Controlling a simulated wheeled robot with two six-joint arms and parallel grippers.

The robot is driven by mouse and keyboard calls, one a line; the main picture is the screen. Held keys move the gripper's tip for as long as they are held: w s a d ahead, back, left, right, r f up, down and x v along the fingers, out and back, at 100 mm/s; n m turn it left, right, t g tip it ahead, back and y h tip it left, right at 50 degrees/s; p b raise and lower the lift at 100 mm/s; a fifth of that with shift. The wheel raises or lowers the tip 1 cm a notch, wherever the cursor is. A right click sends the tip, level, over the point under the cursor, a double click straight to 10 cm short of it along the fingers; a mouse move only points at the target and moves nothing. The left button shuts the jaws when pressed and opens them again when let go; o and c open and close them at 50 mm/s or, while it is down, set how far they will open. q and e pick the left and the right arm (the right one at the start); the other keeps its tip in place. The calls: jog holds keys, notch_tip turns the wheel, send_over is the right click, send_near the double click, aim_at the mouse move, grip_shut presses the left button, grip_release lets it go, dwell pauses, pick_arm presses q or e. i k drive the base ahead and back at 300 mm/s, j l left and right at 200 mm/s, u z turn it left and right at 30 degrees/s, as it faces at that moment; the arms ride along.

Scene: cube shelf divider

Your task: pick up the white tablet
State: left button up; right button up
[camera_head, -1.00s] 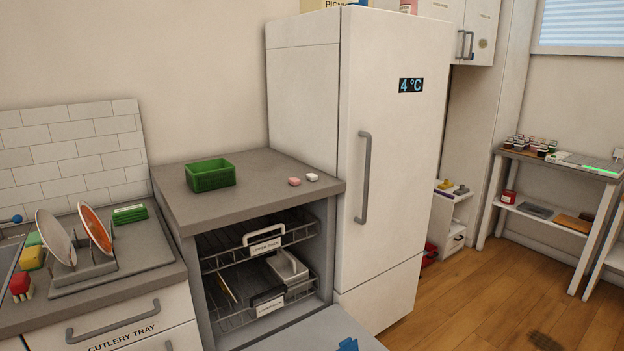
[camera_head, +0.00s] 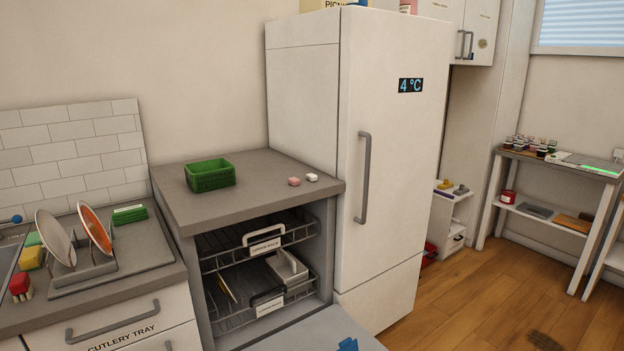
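The white tablet (camera_head: 312,177) is a small white block lying on the grey counter (camera_head: 250,207) above the dishwasher, close to the fridge side. A similar pink tablet (camera_head: 294,181) lies just left of it, apart from it.
A green basket (camera_head: 210,181) stands on the same counter. Below, the dishwasher is open, with an upper rack (camera_head: 262,243) and a loaded lower rack (camera_head: 232,320). The tall white fridge (camera_head: 390,150) borders the counter on the right. Plates (camera_head: 55,238) stand in a drying rack at left.

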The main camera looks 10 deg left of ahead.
aim_at(311, 177)
jog(key=u, duration=0.6)
jog(key=i+l+u, duration=0.2)
jog(key=l+u, duration=0.15)
jog(key=i+l+u, duration=0.1)
jog(key=l+u, duration=0.25)
jog(key=i+l+u, duration=0.1)
jog(key=l+u, duration=0.25)
jog(key=l, duration=0.15)
jog(key=l+u, duration=0.35)
jog(key=l, duration=0.1)
